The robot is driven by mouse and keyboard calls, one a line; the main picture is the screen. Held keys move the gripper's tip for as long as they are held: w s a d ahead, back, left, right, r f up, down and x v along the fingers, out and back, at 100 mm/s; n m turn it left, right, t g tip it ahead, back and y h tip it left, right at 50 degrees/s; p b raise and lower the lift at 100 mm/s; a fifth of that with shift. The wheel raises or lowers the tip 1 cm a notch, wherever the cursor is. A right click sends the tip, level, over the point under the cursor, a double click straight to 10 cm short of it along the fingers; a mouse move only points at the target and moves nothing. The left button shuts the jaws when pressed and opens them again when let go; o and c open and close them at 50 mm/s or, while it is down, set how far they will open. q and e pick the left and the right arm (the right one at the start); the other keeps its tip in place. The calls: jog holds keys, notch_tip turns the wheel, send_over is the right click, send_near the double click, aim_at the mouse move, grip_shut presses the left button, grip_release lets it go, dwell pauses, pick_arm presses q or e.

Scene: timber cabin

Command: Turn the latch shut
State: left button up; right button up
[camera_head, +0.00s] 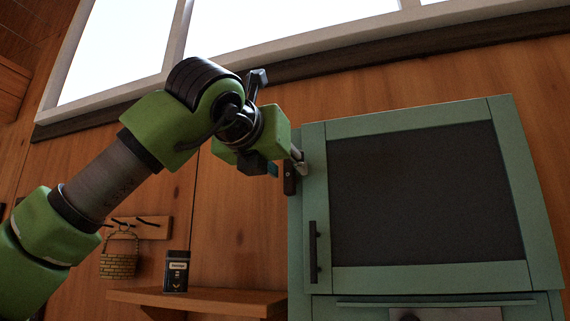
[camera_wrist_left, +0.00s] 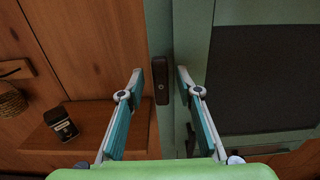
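The latch (camera_head: 289,179) is a small dark upright bar at the upper left edge of the green cabinet (camera_head: 315,160), beside its door (camera_head: 412,280). It also shows upright in the left wrist view (camera_wrist_left: 161,80), with a small round pivot. My left gripper (camera_head: 287,167) is at the latch and partly covers its top in the head view. In the left wrist view its two teal-padded fingers (camera_wrist_left: 161,84) are open, one on each side of the latch, with gaps between. The door looks closed. My right gripper is in neither view.
A dark vertical handle (camera_head: 313,252) is on the door's left side, below the latch. A wooden shelf (camera_head: 205,297) with a dark tin (camera_head: 176,271) is to the left. A basket (camera_head: 118,262) hangs from a peg rack (camera_head: 150,228). A window is above.

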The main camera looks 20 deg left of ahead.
pick_arm(q)
grip_shut()
jog(key=shift+f+n+b, duration=0.2)
jog(key=shift+n+b, duration=1.15)
jog(key=shift+n, duration=0.05)
jog(key=n+b, duration=0.2)
jog(key=n, duration=0.1)
jog(key=shift+a+n, duration=0.25)
jog(key=shift+n, duration=0.05)
jog(key=n+b, duration=0.1)
jog(key=n, duration=0.2)
jog(key=n+b, duration=0.2)
jog(key=n, duration=0.2)
jog(key=n+b, duration=0.1)
jog(key=n, duration=0.3)
jog(key=shift+a+f+b, duration=0.25)
jog(key=shift+f+b, duration=0.05)
jog(key=shift+f, duration=0.1)
jog(key=shift+n, duration=0.4)
grip_release()
